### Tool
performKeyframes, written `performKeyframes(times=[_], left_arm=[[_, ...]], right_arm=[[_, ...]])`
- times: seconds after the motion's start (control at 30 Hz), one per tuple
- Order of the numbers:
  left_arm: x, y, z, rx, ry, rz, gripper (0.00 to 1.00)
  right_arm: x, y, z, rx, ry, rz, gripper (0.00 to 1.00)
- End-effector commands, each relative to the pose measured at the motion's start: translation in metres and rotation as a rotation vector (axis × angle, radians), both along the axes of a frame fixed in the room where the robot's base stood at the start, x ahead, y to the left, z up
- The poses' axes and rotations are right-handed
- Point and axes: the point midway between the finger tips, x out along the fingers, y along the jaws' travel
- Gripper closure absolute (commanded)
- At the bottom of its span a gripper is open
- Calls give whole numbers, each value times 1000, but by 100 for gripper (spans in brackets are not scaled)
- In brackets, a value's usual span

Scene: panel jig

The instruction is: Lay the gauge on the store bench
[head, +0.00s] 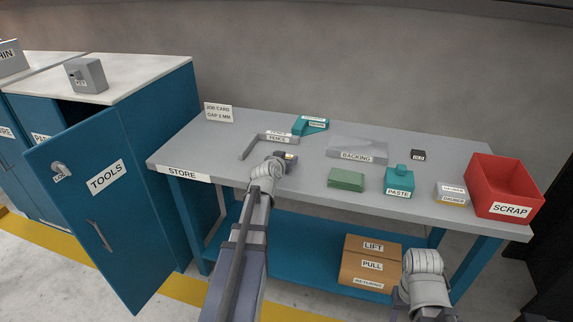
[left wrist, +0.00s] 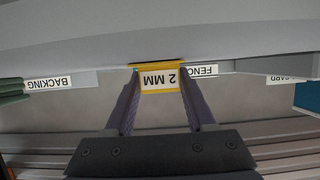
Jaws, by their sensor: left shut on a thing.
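The gauge (left wrist: 158,80) is a small yellow-edged block with a white "2 MM" label, upside down in the left wrist view. My left gripper (left wrist: 160,92) is shut on it, a finger on each side. In the head view the gripper (head: 288,158) is over the store bench (head: 225,170), just in front of the grey fence, with the gauge (head: 291,155) showing small at its tip. I cannot tell whether the gauge touches the bench top. My right wrist shows at lower right, but its gripper's fingers are hidden.
Around it on the bench are the fence (head: 262,143), a teal piece (head: 311,125), the backing block (head: 357,150), a green block (head: 346,179), the paste (head: 399,182) and the red scrap bin (head: 503,188). The bench's front left is clear. The tools cabinet door (head: 100,205) stands open.

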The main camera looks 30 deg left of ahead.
Motion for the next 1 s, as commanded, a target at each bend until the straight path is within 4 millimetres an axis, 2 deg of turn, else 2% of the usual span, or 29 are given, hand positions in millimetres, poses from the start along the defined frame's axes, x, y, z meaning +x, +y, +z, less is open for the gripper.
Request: performKeyframes(times=[0.33,0.37,0.6,0.93,1.0], left_arm=[[0,0,-3,0,0,0,97],[0,0,-2,0,0,0,43],[0,0,-2,0,0,0,16],[0,0,3,0,0,0,15],[-9,-2,7,0,0,0,15]], right_arm=[[0,0,-3,0,0,0,50],[0,0,-2,0,0,0,50],[0,0,-2,0,0,0,50],[0,0,3,0,0,0,50],[0,0,7,0,0,0,50]])
